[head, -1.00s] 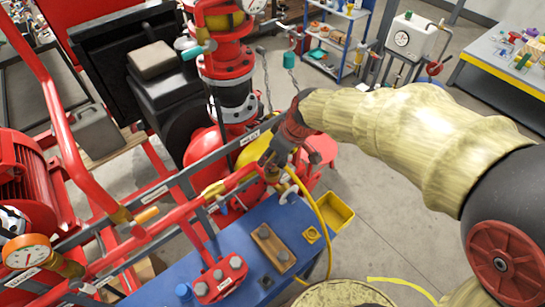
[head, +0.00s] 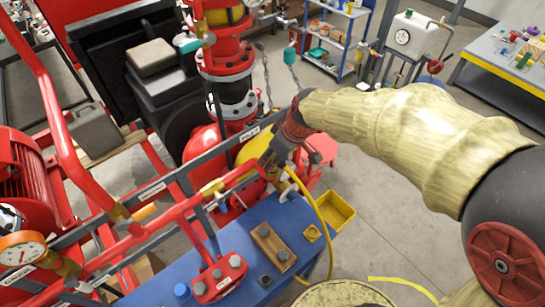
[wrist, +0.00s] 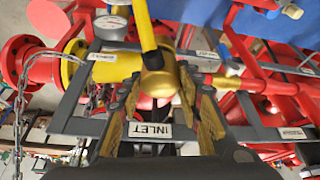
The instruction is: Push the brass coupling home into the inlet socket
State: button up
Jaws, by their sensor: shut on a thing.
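My gripper (wrist: 168,108) is shut on the brass coupling (wrist: 159,82), a rounded golden fitting between its fingers in the wrist view. A yellow hose (wrist: 147,28) runs up from the coupling there. In the head view my gripper (head: 270,160) is at the red pipework beside the blue bench, and it hides the coupling. The yellow hose (head: 322,222) hangs down beside it. An INLET label (wrist: 150,130) is on the grey rail below the coupling in the wrist view. The inlet socket is hidden behind the coupling and fingers, so I cannot tell how deep the coupling sits.
Red pipes and grey rails crowd around my gripper. A blue bench (head: 215,250) with a red block (head: 219,279) is below it, with a yellow bin (head: 336,213) at its end. A chain (wrist: 20,100) hangs at left in the wrist view. Open floor lies to the right.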

jog(key=shift+f+b, duration=0.55)
jog(key=shift+b, duration=0.05)
jog(key=o, duration=1.2)
jog(key=shift+o, duration=0.7)
jog(key=shift+d+r, duration=0.1)
jog(key=shift+r, duration=0.35)
jog(key=v, duration=1.1)
jog(key=shift+s, duration=0.1)
